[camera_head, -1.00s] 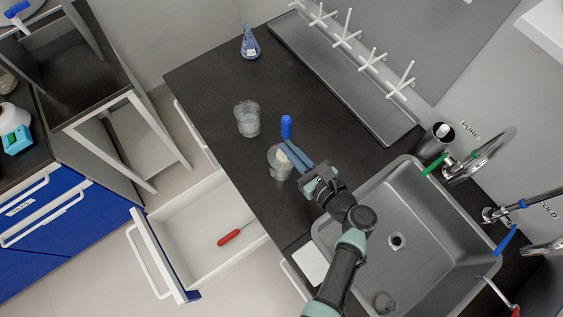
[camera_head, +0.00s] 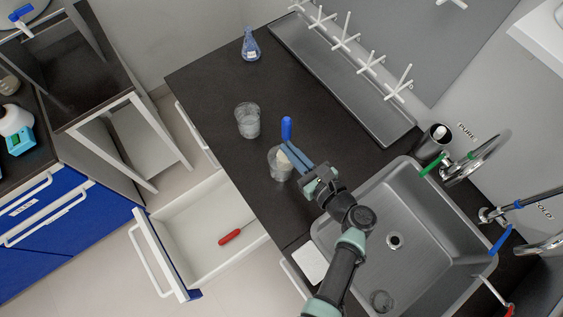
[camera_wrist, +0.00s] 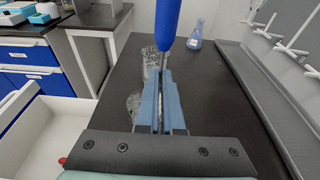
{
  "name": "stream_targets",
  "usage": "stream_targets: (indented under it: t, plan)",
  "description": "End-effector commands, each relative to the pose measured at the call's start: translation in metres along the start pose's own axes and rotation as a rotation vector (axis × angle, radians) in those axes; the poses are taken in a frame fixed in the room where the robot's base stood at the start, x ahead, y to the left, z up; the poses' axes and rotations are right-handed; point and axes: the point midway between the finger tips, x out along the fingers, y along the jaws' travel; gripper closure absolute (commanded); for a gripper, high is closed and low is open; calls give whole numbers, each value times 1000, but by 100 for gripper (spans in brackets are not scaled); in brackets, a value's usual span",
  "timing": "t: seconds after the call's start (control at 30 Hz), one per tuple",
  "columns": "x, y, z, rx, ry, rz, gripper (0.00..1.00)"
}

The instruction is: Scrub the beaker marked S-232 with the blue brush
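A brush with a blue handle (camera_head: 287,128) is held upright by my gripper (camera_head: 289,151). In the wrist view the blue handle (camera_wrist: 168,22) rises above the two blue fingers (camera_wrist: 162,100), which are shut on its thin shaft. Its pale bristle end (camera_head: 283,159) is down at a clear beaker (camera_head: 279,166) near the counter's front edge, and appears to be inside it. A second clear beaker (camera_head: 248,121) stands farther back on the counter, apart from my gripper. No S-232 marking is readable on either beaker, so I cannot tell which bears it.
A blue flask (camera_head: 250,45) stands at the counter's far end. A metal sink (camera_head: 420,225) is at the right, with a drying rack and tray (camera_head: 350,85) behind. An open drawer (camera_head: 180,235) holds a red-handled tool (camera_head: 230,237). The counter's middle is clear.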

Motion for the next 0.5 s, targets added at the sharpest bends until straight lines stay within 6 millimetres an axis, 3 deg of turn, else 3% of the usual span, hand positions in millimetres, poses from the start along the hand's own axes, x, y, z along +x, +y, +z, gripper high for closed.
stream_targets:
  t: [0.13,0.37,0.5]
  plan:
    - [9,0,-11,0,0,1,100]
    - [8,6,5,0,0,1,100]
    - [8,9,-7,2,2,0,100]
